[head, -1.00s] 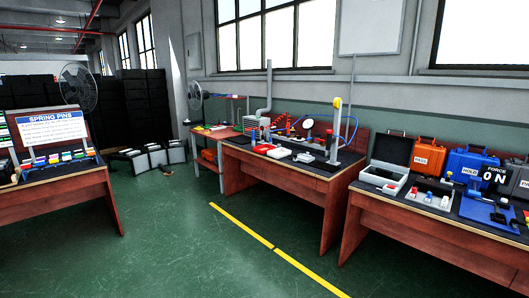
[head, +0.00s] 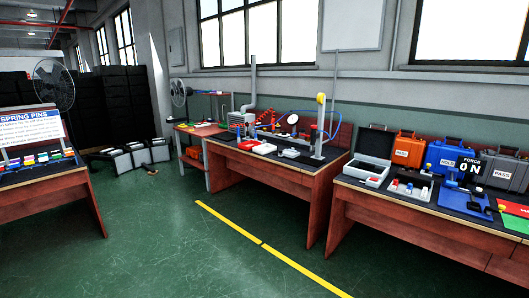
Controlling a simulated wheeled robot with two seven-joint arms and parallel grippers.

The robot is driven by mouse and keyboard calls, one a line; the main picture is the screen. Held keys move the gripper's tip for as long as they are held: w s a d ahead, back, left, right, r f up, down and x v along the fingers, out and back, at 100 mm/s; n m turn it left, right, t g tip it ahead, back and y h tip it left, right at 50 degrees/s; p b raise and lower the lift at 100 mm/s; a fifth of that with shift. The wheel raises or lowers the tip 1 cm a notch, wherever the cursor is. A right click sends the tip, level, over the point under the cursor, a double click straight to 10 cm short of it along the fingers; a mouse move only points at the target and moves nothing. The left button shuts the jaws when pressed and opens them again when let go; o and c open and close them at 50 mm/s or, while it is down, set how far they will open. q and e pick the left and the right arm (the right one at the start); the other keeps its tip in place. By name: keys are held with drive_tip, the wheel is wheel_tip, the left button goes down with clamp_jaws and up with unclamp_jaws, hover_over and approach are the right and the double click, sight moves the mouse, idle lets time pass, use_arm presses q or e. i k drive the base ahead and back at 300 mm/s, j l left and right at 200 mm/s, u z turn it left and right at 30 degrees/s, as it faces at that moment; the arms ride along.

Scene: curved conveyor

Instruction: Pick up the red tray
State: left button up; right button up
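Neither of my grippers shows in the head view. A small flat red tray-like item (head: 248,144) lies on the middle workbench (head: 262,172), at its left front, beside a white item with red on it (head: 265,149). Another flat red item (head: 514,208) lies on the right workbench at the picture's right edge, partly cut off. I cannot tell from here which of these is the red tray.
The right workbench (head: 405,209) holds orange (head: 408,149), blue (head: 446,158) and grey cases, and an open case (head: 370,150). A spring pins table (head: 45,193) stands at left. Green floor (head: 170,235) with a yellow line (head: 230,227) is clear.

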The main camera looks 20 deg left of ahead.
sight(248, 144)
drive_tip(key=i+j+u, duration=0.4)
drive_tip(key=i, duration=0.75)
drive_tip(key=i+j+u, duration=0.1)
drive_tip(key=i+u, duration=0.3)
drive_tip(key=i, duration=0.8)
